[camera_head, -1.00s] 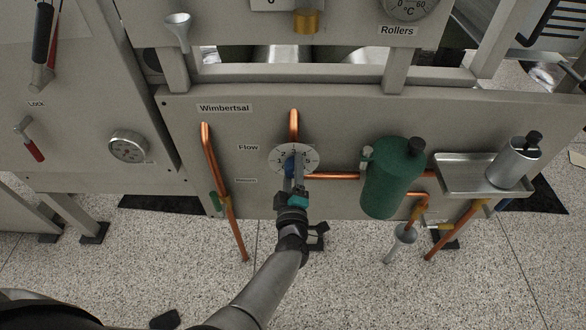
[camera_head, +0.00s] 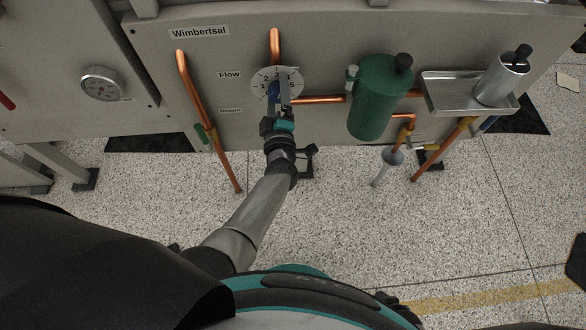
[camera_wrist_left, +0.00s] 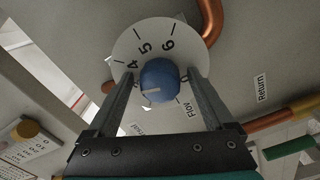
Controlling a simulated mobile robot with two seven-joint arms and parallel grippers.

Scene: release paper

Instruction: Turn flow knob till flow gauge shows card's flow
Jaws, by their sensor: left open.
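The blue flow knob (camera_head: 273,91) sits on a white numbered dial (camera_head: 293,76) beside the "Flow" label (camera_head: 229,75). In the left wrist view the knob (camera_wrist_left: 159,82) shows a pale pointer line, and its dial (camera_wrist_left: 150,40) shows 4, 5 and 6. My left gripper (camera_wrist_left: 160,76) is open, with one finger on each side of the knob; I cannot tell whether they touch it. In the head view this gripper (camera_head: 279,102) partly covers knob and dial. A round gauge (camera_head: 102,84) is on the left panel, its reading too small to tell. I cannot identify the card.
Copper pipes (camera_head: 196,92) run beside the dial. A green cylinder (camera_head: 374,100) and a metal tray (camera_head: 446,92) with a silver canister (camera_head: 499,80) are to the right. A white plate with small figures (camera_wrist_left: 22,153) shows in the left wrist view. The speckled floor in front is mostly clear.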

